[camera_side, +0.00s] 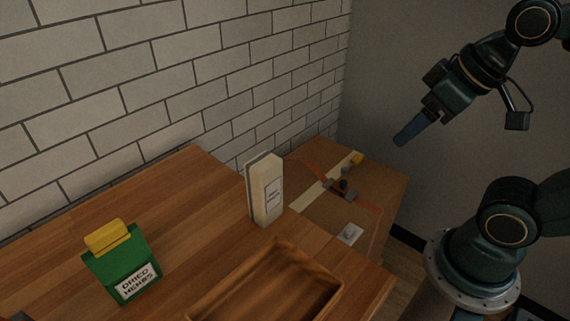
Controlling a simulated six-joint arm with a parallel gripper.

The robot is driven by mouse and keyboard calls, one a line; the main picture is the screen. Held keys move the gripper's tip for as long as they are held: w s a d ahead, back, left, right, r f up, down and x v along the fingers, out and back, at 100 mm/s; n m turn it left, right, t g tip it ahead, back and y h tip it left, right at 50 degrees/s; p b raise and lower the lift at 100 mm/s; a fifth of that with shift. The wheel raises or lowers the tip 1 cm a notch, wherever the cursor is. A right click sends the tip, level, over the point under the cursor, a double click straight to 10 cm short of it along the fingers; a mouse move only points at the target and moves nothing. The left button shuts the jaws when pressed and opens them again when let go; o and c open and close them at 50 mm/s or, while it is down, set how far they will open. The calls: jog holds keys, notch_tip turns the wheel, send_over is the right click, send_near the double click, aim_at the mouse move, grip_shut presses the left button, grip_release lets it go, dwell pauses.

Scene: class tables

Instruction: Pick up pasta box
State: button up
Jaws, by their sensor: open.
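No box clearly marked as pasta shows. A tall cream and grey box (265,190) stands upright on the wooden table (185,190); its label is too small to read, so I cannot tell whether it is the pasta box. A green packet (112,275) with a yellow top, labelled "DRIED HERBS", stands at the lower left. My gripper (403,138) is open at the upper right, tilted down and to the left. It is up in the air, apart from all the objects, with nothing seen between its fingers.
A brown wooden tray (333,297) lies at the table's front, cut off by the frame. A cardboard box (372,190) behind the table carries a tape dispenser (341,190). A white brick wall (180,85) stands behind. The table between packet and tall box is clear.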

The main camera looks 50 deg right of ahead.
jog(key=shift+w, duration=0.1)
dwell(0.7)
jog(key=n+g+y, duration=0.5)
jog(key=n+g, duration=0.1)
jog(key=n, duration=1.2)
send_over(265, 159)
jog(key=d, duration=0.4)
jog(key=shift+w+d+r, duration=0.1)
jog(key=shift+d+r, duration=0.05)
jog(key=shift+r, duration=0.15)
jog(key=shift+h, duration=0.3)
jog(key=shift+x, duration=4.3)
jog(key=shift+w, duration=0.1)
